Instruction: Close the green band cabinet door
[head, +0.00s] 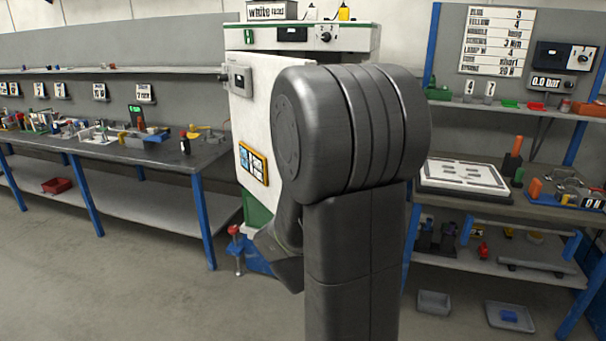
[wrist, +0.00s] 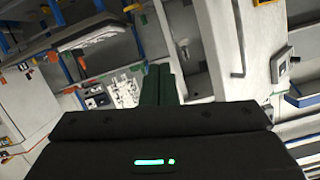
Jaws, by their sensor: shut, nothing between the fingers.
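The white cabinet (head: 300,38) stands in the middle of the head view, its right part hidden behind my arm. A white panel, apparently its door (head: 253,120), faces me with a yellow-framed sign and a green band (head: 254,213) at the bottom. How far it stands open cannot be told. In the wrist view a white panel (wrist: 258,50) with a dark bar handle (wrist: 237,38) rises to the right of my gripper (wrist: 160,72). My gripper's dark green fingers are together and empty, apart from the handle; whether they touch the panel is unclear. The fingertips are hidden in the head view.
A long workbench (head: 165,153) with blue legs stands at the left. A shelf rack (head: 465,200) with tools and trays stands at the right. A blue stand with a red knob (head: 236,231) is near the cabinet's foot. The floor (head: 110,290) at the front left is clear.

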